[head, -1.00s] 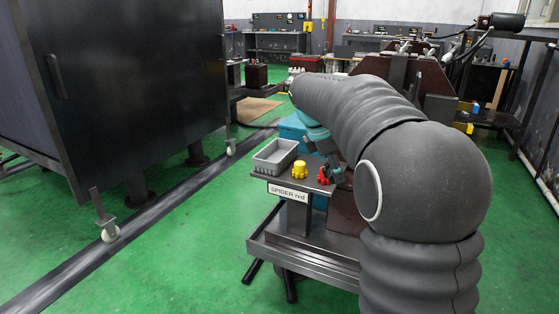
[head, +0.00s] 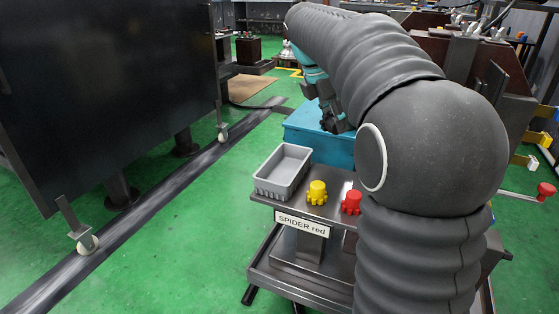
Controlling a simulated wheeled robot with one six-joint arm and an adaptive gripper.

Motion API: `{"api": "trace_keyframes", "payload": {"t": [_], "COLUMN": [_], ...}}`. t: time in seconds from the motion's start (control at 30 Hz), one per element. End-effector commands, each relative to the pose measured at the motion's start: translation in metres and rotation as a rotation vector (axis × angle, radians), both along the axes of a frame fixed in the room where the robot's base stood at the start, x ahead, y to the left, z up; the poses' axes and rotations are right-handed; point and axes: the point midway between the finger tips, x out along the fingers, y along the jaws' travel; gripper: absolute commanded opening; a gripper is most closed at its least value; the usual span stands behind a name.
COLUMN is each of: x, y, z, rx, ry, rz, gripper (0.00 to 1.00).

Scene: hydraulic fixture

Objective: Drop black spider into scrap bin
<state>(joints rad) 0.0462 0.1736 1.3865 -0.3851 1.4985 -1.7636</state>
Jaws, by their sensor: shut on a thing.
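A grey open tray (head: 263,186) stands at the left of the small table and looks empty. A blue box (head: 335,150) stands on the floor behind the table. I cannot tell which of the two is the scrap bin, and my arm hides part of the box.
A yellow spider (head: 317,192) and a red spider (head: 352,202) stand on the table, right of the tray. A large dark cabinet (head: 110,90) is at left. Green floor (head: 200,240) lies open between.

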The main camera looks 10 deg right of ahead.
Motion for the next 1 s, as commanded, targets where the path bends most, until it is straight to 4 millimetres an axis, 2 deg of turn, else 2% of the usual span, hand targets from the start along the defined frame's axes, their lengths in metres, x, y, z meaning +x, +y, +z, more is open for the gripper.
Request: {"api": "trace_keyframes", "payload": {"t": [0.17,0.6,0.87,1.0], "x": [0.006,0.029,0.032,0.032], "y": [0.019,0.098,0.111,0.111], "z": [-0.015,-0.063,-0.074,-0.090], "rx": [0.000,-0.001,0.000,-0.001], "ry": [0.005,0.004,0.003,0.004], "rz": [-0.001,0.002,-0.001,-0.002], "gripper": [0.07,0.07,0.07,0.07]}}
